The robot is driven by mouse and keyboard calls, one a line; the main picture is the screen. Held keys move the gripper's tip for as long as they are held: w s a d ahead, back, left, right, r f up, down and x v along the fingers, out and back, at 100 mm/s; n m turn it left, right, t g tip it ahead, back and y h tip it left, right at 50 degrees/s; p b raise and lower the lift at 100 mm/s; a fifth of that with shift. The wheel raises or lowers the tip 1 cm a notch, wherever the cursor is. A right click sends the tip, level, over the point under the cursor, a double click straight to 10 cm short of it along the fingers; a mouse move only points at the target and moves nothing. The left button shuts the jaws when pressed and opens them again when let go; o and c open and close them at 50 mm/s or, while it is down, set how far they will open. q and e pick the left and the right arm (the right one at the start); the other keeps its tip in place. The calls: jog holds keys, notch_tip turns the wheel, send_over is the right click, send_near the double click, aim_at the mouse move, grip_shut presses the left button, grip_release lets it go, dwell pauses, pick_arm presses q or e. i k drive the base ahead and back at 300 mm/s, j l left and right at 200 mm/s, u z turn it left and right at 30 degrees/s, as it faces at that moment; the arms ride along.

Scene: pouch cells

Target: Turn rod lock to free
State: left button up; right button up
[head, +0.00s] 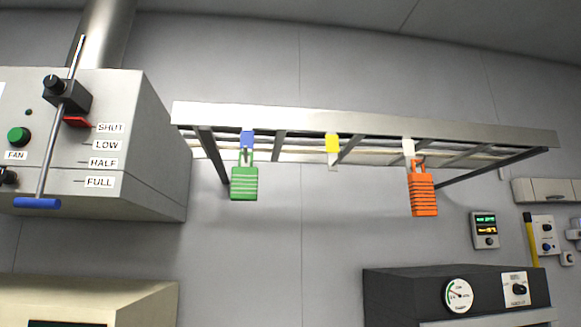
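A metal rod (53,146) runs down the front of the grey box at the left, tilted, with a blue handle (37,203) at its lower end. It passes through a black clamp block (75,98) with a round black knob (54,85), which looks like the rod lock. The knob has a small pale mark; no lettering for its positions can be read. A red pointer (77,122) by the block sits level with SHUT on the scale of SHUT, LOW, HALF and FULL. Neither of my grippers is in the head view.
The grey box (160,150) also carries a green FAN button (18,136) and a black knob (8,177) cut by the left edge. A wall rack (360,122) holds a green padlock (244,184) and an orange padlock (423,194). A dark machine (390,298) stands lower right.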

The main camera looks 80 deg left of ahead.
aim_at(56, 86)
jog(key=u, duration=3.2)
jog(key=i+j+u, duration=0.2)
jog(key=u, duration=0.15)
jog(key=i+j+u, duration=0.35)
jog(key=k, duration=0.05)
